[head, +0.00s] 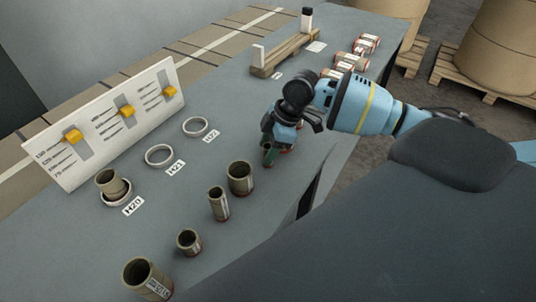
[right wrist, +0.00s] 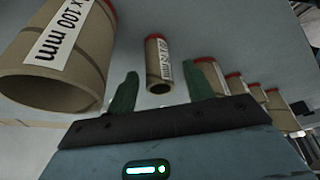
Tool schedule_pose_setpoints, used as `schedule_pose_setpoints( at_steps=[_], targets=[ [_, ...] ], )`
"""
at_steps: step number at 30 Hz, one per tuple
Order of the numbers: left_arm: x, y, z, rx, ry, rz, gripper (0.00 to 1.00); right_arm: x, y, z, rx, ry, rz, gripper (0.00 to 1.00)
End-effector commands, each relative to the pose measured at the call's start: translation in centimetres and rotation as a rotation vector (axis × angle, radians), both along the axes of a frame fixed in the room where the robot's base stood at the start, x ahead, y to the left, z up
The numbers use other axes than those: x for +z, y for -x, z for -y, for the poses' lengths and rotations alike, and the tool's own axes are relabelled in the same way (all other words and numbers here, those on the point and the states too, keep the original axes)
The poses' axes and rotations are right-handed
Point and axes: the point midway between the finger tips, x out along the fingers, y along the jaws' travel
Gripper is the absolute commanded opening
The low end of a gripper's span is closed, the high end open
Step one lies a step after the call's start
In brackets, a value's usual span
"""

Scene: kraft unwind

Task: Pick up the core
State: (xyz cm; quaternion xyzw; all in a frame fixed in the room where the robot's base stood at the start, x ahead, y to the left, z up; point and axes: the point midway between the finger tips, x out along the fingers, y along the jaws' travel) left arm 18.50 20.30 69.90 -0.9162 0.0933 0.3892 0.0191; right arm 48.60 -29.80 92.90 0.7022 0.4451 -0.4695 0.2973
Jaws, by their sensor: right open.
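Several brown cardboard cores stand in a row on the grey table, among them a wide one (head: 240,178), a slim one (head: 218,204), a short one (head: 189,242) and a wide one at the front (head: 148,279). My right gripper (head: 270,153) is low over the table, just beyond this row, with its green fingers apart. In the right wrist view a small labelled core (right wrist: 158,65) shows in the gap between the open fingers (right wrist: 165,85), past their tips. I cannot tell whether they touch it. My left gripper is not in view.
A large core (right wrist: 60,50) is close at the left in the right wrist view; several more stand at the right. Another core (head: 111,184) stands in a ring. A wooden stand (head: 283,54) is behind.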

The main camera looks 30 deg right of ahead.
Motion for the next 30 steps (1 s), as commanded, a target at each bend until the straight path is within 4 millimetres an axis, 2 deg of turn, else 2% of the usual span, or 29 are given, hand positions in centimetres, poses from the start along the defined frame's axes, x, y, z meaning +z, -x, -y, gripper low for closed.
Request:
schedule_pose_setpoints(
  at_steps=[7,18,26,30],
  targets=[
    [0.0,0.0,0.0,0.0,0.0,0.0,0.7,-0.3,-0.1,-0.1,-0.001,0.001,0.002,0.52],
    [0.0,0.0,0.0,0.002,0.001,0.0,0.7,-0.3,-0.1,-0.1,-0.001,0.001,0.002,0.05],
    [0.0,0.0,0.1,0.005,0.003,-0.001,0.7,0.0,-0.1,-0.1,-0.001,0.0,0.002,0.04],
    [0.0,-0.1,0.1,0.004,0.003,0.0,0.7,1.5,-0.2,-0.1,-0.001,0.0,0.005,0.04]
  ],
)
